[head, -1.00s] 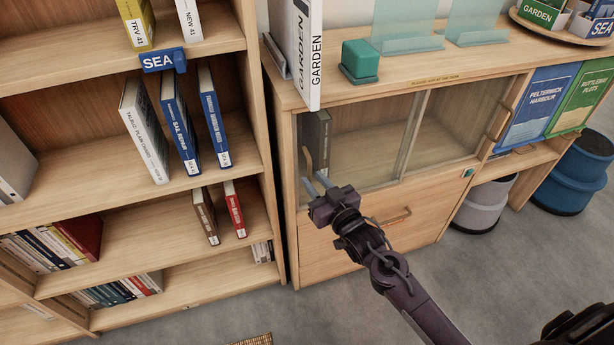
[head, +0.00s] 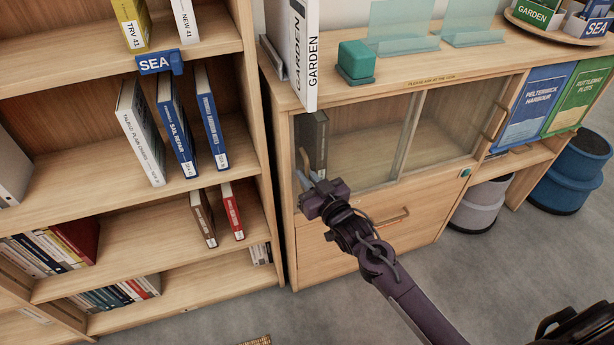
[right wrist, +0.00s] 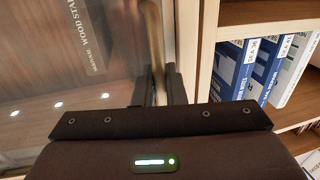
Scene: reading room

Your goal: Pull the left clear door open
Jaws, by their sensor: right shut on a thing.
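The left clear door (head: 365,150) is a glass panel in the wooden cabinet, with a light wooden upright handle (head: 304,160) near its left edge. The handle also shows in the right wrist view (right wrist: 154,40). My right gripper (head: 304,180) reaches in from the lower right and is shut on this handle, one finger on each side in the right wrist view (right wrist: 156,88). I see no clear gap at the door's left edge. The gripper hides the lower end of the handle. My left gripper is not in view.
A grey book (head: 313,138) stands behind the glass. The right clear door (head: 450,125) is beside it, and a drawer (head: 345,250) is below. An open bookshelf (head: 75,185) adjoins on the left. A white GARDEN book (head: 295,50) and teal block (head: 357,60) stand on top.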

